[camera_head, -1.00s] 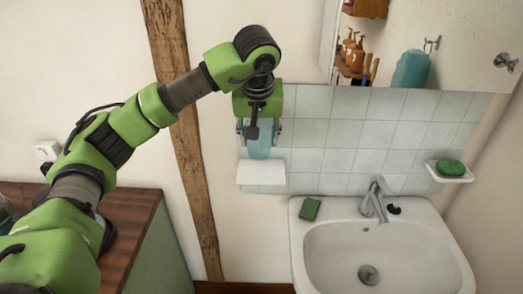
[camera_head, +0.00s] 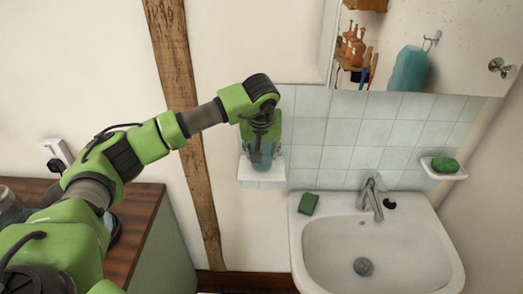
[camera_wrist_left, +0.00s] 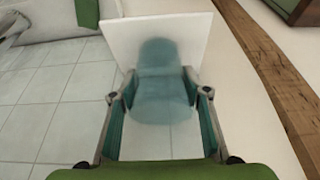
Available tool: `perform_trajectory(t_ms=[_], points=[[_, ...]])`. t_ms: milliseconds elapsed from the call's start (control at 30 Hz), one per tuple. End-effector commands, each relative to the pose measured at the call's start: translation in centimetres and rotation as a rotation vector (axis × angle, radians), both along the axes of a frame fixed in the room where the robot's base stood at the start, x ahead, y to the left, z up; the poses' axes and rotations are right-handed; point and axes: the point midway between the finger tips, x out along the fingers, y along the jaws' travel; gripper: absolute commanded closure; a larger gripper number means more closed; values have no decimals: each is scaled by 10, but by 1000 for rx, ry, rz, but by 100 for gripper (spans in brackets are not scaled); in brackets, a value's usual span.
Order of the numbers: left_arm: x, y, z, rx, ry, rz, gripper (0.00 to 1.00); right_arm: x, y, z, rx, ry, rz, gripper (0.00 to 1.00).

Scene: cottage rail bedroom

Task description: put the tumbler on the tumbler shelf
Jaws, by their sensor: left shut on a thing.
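The tumbler (camera_wrist_left: 160,100) is a translucent teal cup. My left gripper (camera_wrist_left: 160,92) is shut around its sides, with one finger on each side. In the head view, the left gripper (camera_head: 260,150) is just above the small white tumbler shelf (camera_head: 262,178) on the tiled wall, left of the washbasin. The tumbler shows there only partly, behind the gripper. In the wrist view, its far end overlaps the white shelf (camera_wrist_left: 192,38). I cannot tell whether it touches the shelf. My right gripper is not in view.
The washbasin (camera_head: 385,245) with its tap (camera_head: 371,195) is right of the shelf, and a green sponge (camera_head: 309,203) lies on its rim. A mirror (camera_head: 440,45) hangs above. A soap dish (camera_head: 443,170) holds green soap. A wooden-topped cabinet (camera_head: 135,215) stands left.

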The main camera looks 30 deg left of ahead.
Motion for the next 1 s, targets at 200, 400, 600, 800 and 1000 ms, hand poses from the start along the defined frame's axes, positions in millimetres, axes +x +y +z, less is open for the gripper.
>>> perform_trajectory(t_ms=[200,400,600,800,1000], points=[[0,0,-2,0,0,0,40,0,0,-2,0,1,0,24],[0,0,-2,0,0,0,40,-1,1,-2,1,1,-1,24],[0,0,3,0,0,0,40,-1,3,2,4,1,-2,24],[-10,-5,29,0,-6,-1,40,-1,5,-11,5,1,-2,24],[-25,-13,70,-2,-6,0,40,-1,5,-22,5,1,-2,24]])
